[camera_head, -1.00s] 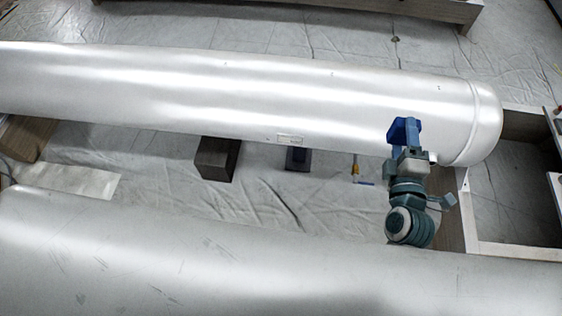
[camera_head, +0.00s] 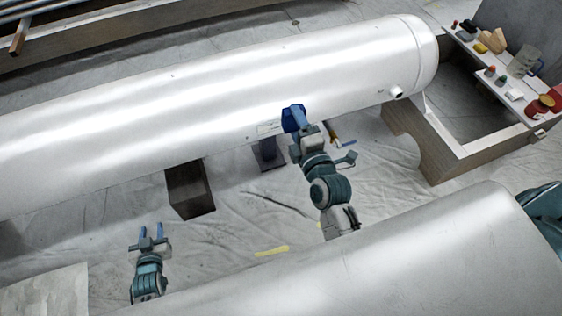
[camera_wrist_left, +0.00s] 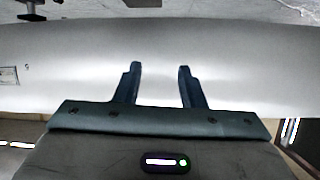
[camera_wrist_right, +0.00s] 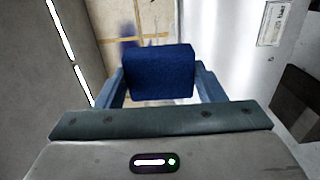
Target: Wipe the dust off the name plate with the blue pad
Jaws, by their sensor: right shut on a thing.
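The name plate (camera_head: 268,127) is a small pale label on the side of the large silver cylinder. It also shows in the right wrist view (camera_wrist_right: 274,22) with dark print, and at the left edge of the left wrist view (camera_wrist_left: 8,76). My right gripper (camera_head: 299,124) is shut on the blue pad (camera_head: 288,120), which is just right of the name plate in the head view. In the right wrist view the pad (camera_wrist_right: 160,72) sits between the fingers, apart from the plate. Whether the pad touches the cylinder is unclear. My left gripper (camera_head: 150,232) is open and empty, low at the left.
The silver cylinder (camera_head: 130,115) spans the view, with a second cylinder (camera_head: 400,270) in front. Dark blocks (camera_head: 190,190) stand below the far cylinder. A shelf (camera_head: 490,95) with several small items is at the right. Sheeted floor (camera_head: 235,215) lies open between the grippers.

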